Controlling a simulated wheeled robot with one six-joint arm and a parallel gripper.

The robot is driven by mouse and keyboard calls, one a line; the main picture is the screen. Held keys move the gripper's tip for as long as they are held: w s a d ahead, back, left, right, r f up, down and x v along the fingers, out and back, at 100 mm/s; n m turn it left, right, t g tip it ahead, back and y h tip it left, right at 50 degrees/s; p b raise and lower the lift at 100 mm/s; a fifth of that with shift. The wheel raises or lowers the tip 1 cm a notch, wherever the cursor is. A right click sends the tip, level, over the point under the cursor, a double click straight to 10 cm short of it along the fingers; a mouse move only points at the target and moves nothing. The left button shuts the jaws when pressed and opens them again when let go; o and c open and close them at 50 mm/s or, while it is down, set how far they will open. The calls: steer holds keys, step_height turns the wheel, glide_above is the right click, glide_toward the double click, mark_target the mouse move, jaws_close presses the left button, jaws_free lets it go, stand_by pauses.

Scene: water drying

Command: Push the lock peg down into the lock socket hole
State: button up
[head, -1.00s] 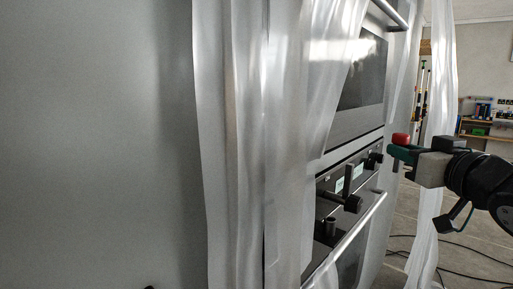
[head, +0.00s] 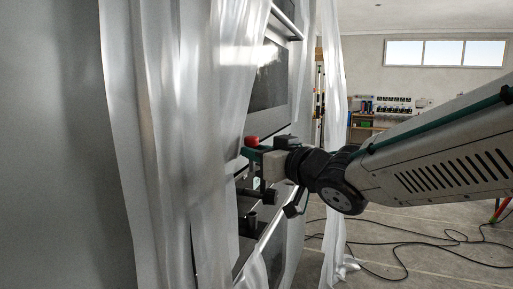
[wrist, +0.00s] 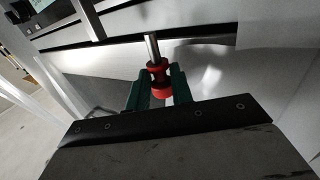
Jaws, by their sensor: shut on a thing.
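My gripper (wrist: 160,86), with green fingers, is shut on the lock peg (wrist: 158,68), a red spool-like body with a bare metal pin (wrist: 151,47). In the head view the peg's red top (head: 251,141) shows above my gripper (head: 252,153). The gripper is in front of a dark control panel, above its black fittings. An upright black tube (head: 251,220) on the panel stands lower down, apart from the peg; I cannot tell whether it is the lock socket. No socket hole is visible.
Translucent plastic curtains (head: 185,140) hang at the left and partly cover the steel front. A rail (head: 270,232) runs below the fittings. Another curtain (head: 335,150) hangs behind the arm. Black cables (head: 400,245) lie on the floor at the right.

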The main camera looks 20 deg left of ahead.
steer(key=shift+f, duration=2.35)
steer(key=shift+f, duration=4.45)
steer(key=o, duration=1)
steer(key=shift+o, duration=0.2)
steer(key=v, duration=0.7)
steer(key=shift+s+d, duration=0.25)
steer(key=shift+d, duration=0.1)
steer(key=shift+f, duration=0.1)
